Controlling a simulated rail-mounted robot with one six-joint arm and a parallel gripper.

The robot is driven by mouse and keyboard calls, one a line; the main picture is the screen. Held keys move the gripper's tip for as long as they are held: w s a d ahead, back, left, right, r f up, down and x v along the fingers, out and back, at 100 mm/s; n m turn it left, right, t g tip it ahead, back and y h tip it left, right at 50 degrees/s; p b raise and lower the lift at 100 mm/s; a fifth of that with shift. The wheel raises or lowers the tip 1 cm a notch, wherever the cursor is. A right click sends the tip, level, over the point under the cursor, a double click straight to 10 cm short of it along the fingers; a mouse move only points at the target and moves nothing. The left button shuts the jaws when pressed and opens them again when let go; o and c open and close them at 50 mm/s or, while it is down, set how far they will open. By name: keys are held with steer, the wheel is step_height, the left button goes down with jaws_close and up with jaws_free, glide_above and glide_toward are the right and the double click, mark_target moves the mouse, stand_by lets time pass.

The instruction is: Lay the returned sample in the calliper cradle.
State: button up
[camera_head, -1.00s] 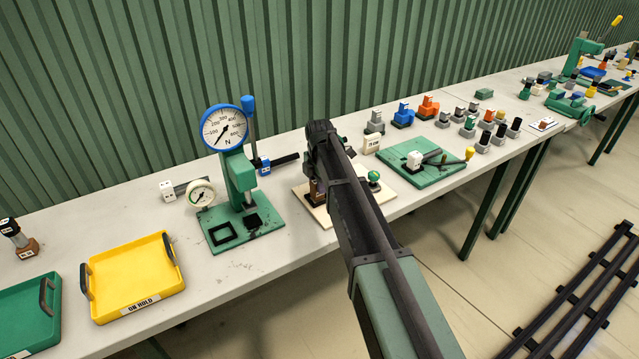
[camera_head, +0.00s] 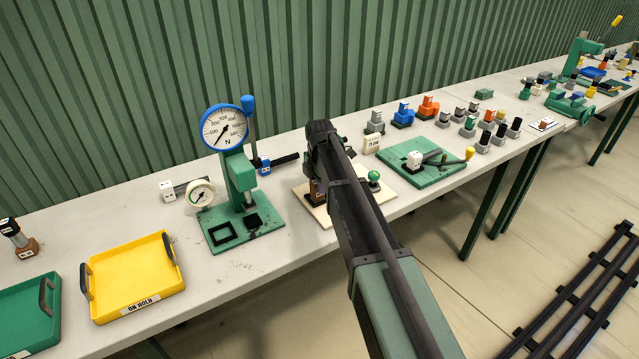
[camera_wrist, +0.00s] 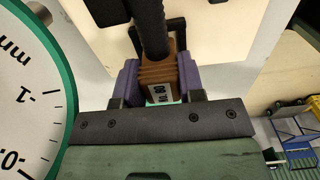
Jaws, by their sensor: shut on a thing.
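In the wrist view, my gripper (camera_wrist: 158,78) has its two purple finger pads closed on either side of the sample (camera_wrist: 159,72), a brown ribbed piece with a small white label and a black length leading away. A dark forked part (camera_wrist: 177,27), apparently the calliper cradle, stands by the black length over a cream board (camera_wrist: 225,60). I cannot tell whether the sample touches it. A large green-rimmed dial marked mm (camera_wrist: 25,80) is close at the left. In the head view, my arm hides most of the cradle; a brown bit of the sample (camera_head: 318,189) shows above the cream board (camera_head: 319,214).
Left of the board stands a green force gauge (camera_head: 238,175) with a blue-rimmed dial. A yellow ON HOLD tray (camera_head: 135,275) and a green tray (camera_head: 25,318) are farther left. A green plate with a lever (camera_head: 420,165) and several fittings are at right.

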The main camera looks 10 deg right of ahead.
steer(key=shift+f+b, duration=0.45)
steer(key=shift+f, duration=0.1)
stand_by(0.4)
steer(key=o, duration=1.2)
steer(key=shift+r, duration=0.15)
steer(key=shift+r+p, duration=3.9)
steer(key=shift+p, duration=0.1)
steer(key=shift+r, duration=0.1)
